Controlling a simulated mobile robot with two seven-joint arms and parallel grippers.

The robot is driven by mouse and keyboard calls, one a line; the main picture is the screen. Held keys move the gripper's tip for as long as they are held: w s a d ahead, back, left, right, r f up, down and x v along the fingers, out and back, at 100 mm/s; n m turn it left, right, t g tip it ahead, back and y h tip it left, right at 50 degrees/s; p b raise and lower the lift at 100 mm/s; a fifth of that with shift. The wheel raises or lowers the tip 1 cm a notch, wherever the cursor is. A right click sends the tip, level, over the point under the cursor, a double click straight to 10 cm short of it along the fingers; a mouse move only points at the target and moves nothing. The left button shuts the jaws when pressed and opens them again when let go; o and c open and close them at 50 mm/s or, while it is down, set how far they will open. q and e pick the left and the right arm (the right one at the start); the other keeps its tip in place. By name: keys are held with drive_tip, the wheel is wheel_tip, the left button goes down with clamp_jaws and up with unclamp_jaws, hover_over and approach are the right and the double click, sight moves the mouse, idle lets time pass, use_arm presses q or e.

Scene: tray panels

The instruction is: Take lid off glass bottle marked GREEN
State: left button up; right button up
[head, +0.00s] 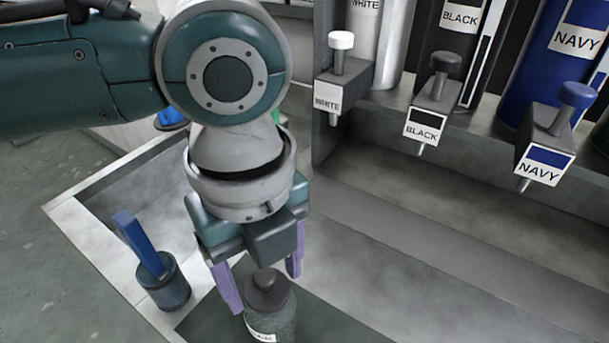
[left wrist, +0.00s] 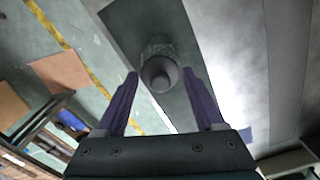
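A grey-green glass bottle (head: 272,318) with a dark grey knobbed lid (head: 267,288) stands upright at the bottom of the head view. Its white label is cut off by the frame edge and I cannot read it surely. My left gripper (head: 262,284) is open, pointing down, with one purple finger on each side of the lid and nothing held. In the left wrist view the lid (left wrist: 159,73) lies ahead of and between the open fingertips (left wrist: 161,75), with gaps on both sides. I cannot tell the exact height gap. My right gripper is not in view.
The bottle stands on a dark mat (head: 335,322). A dark cup (head: 170,292) with a blue-handled tool (head: 138,243) stands to its left, near the pale tray rim (head: 90,238). Dispensers marked WHITE (head: 328,97), BLACK (head: 424,127) and NAVY (head: 542,165) line the back. The grey floor between is clear.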

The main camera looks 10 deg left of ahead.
use_arm(q)
drive_tip(key=c, duration=1)
drive_tip(key=shift+o, duration=0.2)
drive_tip(key=shift+r, duration=0.15)
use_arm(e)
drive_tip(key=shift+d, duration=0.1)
